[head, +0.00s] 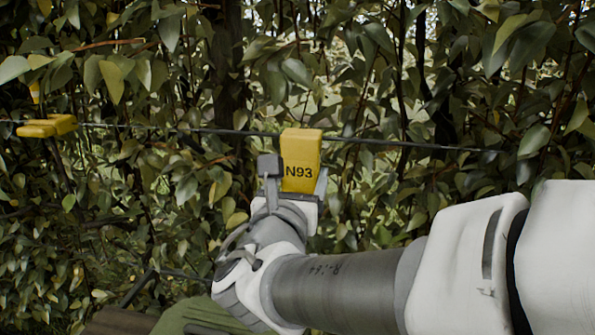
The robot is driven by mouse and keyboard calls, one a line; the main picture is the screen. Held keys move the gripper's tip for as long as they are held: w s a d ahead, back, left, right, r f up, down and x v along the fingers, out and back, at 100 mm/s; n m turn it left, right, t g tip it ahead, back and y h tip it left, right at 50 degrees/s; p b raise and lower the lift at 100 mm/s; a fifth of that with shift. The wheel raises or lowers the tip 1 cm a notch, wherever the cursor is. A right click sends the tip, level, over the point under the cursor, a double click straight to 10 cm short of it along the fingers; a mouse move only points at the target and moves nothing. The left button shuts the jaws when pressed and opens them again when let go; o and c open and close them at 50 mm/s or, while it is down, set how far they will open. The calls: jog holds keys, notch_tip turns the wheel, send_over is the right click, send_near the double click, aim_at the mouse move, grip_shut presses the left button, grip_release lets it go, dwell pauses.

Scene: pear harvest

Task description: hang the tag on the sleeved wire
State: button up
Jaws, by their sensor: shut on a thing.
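A yellow tag (300,150) marked N93 stands upright near the middle of the head view. My gripper (296,178) is shut on its lower part, with one finger on each side. The dark wire (400,144) runs across the view, sloping slightly down to the right, and looks thicker and sleeved around the tag. The tag's top covers a short piece of the wire and rises just above its line. I cannot tell whether the tag is hooked over the wire or only in front of it.
Yellow pieces (47,127) sit on the wire at the far left. Dense leaves and thin stems fill the background behind and around the wire. A green rounded thing (195,318) shows at the bottom edge. My arm covers the lower right.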

jog(key=w+d+f+b, duration=0.2)
jog(key=w+b, duration=0.1)
jog(key=w, duration=0.8)
jog(key=shift+w+d+f, duration=0.15)
jog(key=shift+w+f, duration=0.05)
jog(key=shift+f, duration=0.2)
dwell(0.5)
jog(key=o, duration=1.3)
